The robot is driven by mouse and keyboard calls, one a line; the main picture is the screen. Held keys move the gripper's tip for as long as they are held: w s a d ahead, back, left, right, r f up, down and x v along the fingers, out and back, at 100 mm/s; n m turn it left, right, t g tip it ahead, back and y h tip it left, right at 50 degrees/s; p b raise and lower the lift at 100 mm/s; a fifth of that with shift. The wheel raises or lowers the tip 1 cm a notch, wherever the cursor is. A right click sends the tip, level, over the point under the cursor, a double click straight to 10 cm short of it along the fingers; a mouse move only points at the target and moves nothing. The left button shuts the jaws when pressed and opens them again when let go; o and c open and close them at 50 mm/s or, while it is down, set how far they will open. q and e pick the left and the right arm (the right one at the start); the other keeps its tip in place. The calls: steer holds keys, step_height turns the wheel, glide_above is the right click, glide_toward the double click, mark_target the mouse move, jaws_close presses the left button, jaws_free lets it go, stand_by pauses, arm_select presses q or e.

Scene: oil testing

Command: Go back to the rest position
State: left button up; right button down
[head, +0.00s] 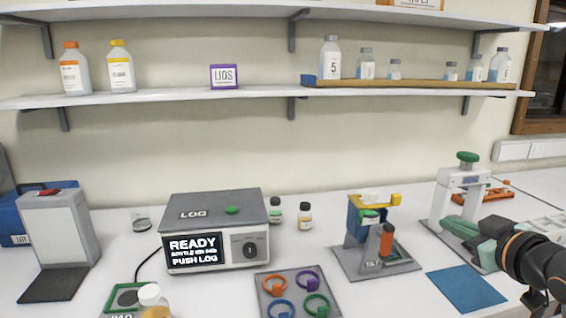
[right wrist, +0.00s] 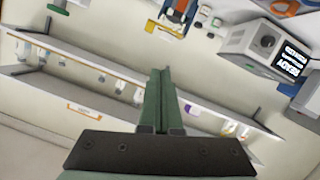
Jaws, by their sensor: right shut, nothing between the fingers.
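My right gripper (head: 454,224) comes in from the right edge in the head view, above the bench near the white press stand. Its green fingers are together and hold nothing. In the right wrist view the fingers (right wrist: 160,90) lie side by side, shut, with the shelves behind them. My left gripper does not show in either view.
A LOG machine (head: 215,210) with a READY screen stands mid-bench. Right of it are two small bottles (head: 305,216), a yellow-and-blue fixture (head: 368,225) and a press stand (head: 460,190). A ring tray (head: 262,303) and a blue mat (head: 466,288) lie in front. Shelves (head: 200,100) hang above.

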steer(key=s+a+f+m+g, duration=0.1)
steer(key=s+a+f+g, duration=0.15)
steer(key=f, duration=1.35)
steer(key=s+a+f+m+g, duration=0.1)
steer(key=s+a+f, duration=0.25)
steer(key=f, duration=1.15)
steer(key=s+a+f+g, duration=0.1)
steer(key=s+a+f, duration=0.3)
steer(key=s+f, duration=0.3)
steer(key=s+a+f+m+g, duration=0.1)
steer(key=s+a+f, duration=0.2)
steer(key=s+f, duration=0.5)
steer(key=s, duration=0.2)
steer(key=shift+s+a+f+y, duration=0.25)
steer(key=shift+s+a+y, duration=0.1)
steer(key=shift+s+y, duration=0.05)
